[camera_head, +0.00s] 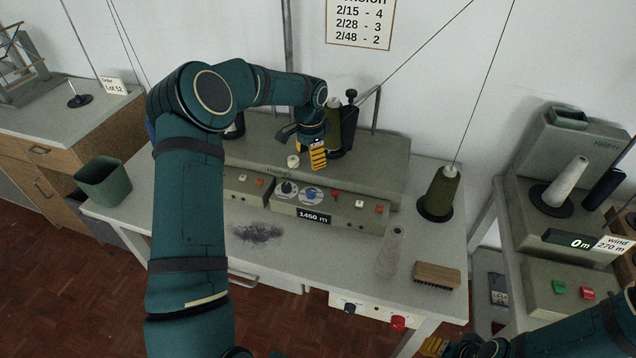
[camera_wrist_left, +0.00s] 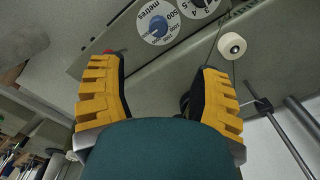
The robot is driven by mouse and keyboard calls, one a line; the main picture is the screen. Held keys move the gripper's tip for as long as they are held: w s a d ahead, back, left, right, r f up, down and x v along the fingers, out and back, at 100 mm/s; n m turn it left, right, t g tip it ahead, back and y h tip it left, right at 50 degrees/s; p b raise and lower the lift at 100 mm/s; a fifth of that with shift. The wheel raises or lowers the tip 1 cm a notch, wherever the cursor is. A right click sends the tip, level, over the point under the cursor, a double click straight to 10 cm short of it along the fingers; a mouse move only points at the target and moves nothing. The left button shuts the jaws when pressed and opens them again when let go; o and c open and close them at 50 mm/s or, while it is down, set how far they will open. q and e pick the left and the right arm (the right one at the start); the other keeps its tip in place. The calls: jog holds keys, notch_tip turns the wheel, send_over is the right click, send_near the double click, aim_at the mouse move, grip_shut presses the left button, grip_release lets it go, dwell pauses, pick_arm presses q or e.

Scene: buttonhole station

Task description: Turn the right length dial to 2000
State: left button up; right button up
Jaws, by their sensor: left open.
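The length dial with a blue knob (camera_head: 311,195) sits on the front panel of the grey-green winder (camera_head: 375,190), above a display (camera_head: 314,217) that reads about 1450 m. In the left wrist view the blue length dial (camera_wrist_left: 158,26) has a white face marked "metres"; its exact setting is not clear. A second dial with a dark knob (camera_head: 287,188) is beside it on the left. My left gripper (camera_head: 318,158) is open and empty, above and behind the dials, apart from them. My right gripper (camera_head: 436,347) is only partly in view at the lower edge.
A green cone of thread (camera_head: 440,190) stands right of the winder. A brush (camera_head: 437,275) and a pale empty cone (camera_head: 390,250) are at the table's front right. Dark lint (camera_head: 258,232) lies before the winder. A second winder (camera_head: 570,190) stands at the right.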

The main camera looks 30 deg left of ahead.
aim_at(311, 190)
pick_arm(q)
jog(key=f, duration=0.6)
jog(key=f+b, duration=0.1)
jog(key=f, duration=0.6)
jog(key=shift+s+f, duration=0.2)
jog(key=shift+f, duration=0.05)
jog(key=shift+c, duration=0.2)
grip_shut()
